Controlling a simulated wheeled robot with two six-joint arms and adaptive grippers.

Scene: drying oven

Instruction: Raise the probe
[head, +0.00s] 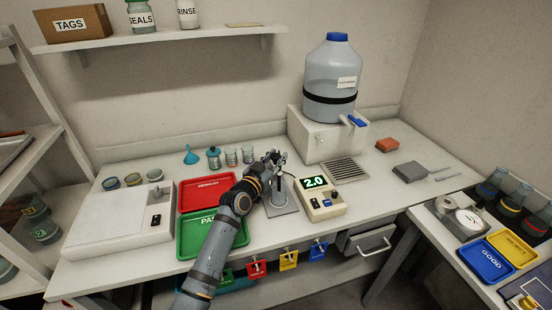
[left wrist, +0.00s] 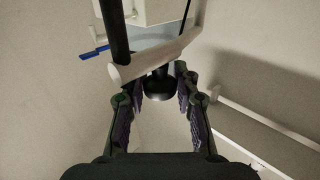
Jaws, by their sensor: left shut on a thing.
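My left gripper (head: 274,163) is at the top of the probe stand, whose grey base (head: 284,206) is on the bench. In the left wrist view, my left gripper (left wrist: 160,88) has its fingers on either side of the dark probe (left wrist: 159,86), shut on it. The stand's pale arm (left wrist: 150,64) runs just past the fingertips, beside a black rod (left wrist: 113,30). The meter (head: 320,200) right of the stand reads 2.0. In the head view the gripper hides most of the probe. My right gripper is not in view.
A red tray (head: 190,206) and a green tray (head: 190,238) lie left of my arm. Several small jars stand behind them. A dispenser with a large bottle (head: 331,75) stands behind the meter, and a drain grille (head: 345,170) lies in front of it.

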